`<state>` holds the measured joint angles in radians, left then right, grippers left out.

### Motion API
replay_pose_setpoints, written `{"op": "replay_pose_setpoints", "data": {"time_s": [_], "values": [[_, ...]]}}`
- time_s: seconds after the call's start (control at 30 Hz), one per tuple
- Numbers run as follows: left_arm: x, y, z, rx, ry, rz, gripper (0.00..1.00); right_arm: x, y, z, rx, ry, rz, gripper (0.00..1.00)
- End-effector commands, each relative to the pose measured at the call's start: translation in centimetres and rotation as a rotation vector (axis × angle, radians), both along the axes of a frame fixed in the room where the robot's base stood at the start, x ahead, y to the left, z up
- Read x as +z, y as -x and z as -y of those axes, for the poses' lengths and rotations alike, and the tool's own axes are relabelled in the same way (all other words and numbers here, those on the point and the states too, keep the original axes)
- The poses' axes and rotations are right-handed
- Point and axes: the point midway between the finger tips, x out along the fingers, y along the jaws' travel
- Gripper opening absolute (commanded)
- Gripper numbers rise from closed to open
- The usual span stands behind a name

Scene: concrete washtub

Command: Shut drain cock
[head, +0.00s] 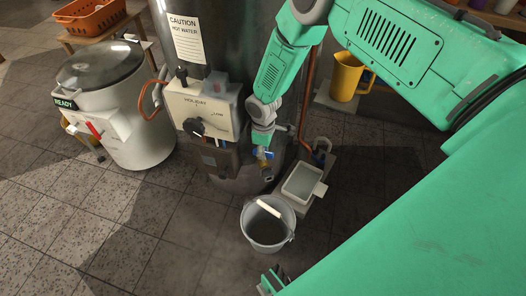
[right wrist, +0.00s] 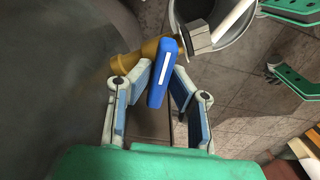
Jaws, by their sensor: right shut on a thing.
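The drain cock is a brass fitting (right wrist: 130,61) with a blue lever handle (right wrist: 163,75) that has a white stripe. In the right wrist view the lever lies crosswise to the brass body. My right gripper (right wrist: 164,84) is shut on the lever, one finger on each side. In the head view the right gripper (head: 263,143) is low at the front of the steel tank (head: 228,45), and a bit of the blue lever (head: 269,155) shows below it. The spout (head: 266,173) points down towards the bucket (head: 266,228).
The bucket stands under the spout with its white grip across the top. A control box (head: 205,107) is left of the gripper. A grey tray (head: 301,183) and yellow jug (head: 345,76) are to the right. A white pot (head: 125,110) stands left. The front-left floor is clear.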

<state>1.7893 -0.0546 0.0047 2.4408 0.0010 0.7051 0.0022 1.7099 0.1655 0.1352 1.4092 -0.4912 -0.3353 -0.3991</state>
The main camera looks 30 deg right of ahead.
Motion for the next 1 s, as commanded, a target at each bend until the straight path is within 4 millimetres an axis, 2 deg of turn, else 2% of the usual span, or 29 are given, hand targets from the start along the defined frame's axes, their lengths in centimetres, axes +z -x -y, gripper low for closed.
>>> {"op": "replay_pose_setpoints", "data": {"time_s": [0.23,0.27,0.3,0.67,0.77,1.0], "values": [[0.0,0.0,0.0,0.0,0.0,0.0,0.34,-0.1,0.0,0.0,0.003,0.0,0.0,0.0],[0.0,0.0,0.0,0.0,0.0,0.0,0.34,-0.1,0.0,0.0,0.003,0.0,0.0,0.25],[0.0,0.0,0.0,0.0,0.0,0.0,0.34,-0.1,0.0,0.0,0.003,0.0,0.0,0.34],[0.1,0.2,0.0,0.0,0.0,0.002,0.34,0.3,0.0,0.0,0.001,0.0,0.001,0.34],[0.1,0.2,0.0,0.0,0.0,0.003,0.34,1.4,-0.1,0.0,0.001,0.0,0.003,0.34],[0.1,0.2,0.0,0.0,0.0,0.003,0.34,6.4,-0.1,0.0,0.002,0.0,0.004,0.34]]}}
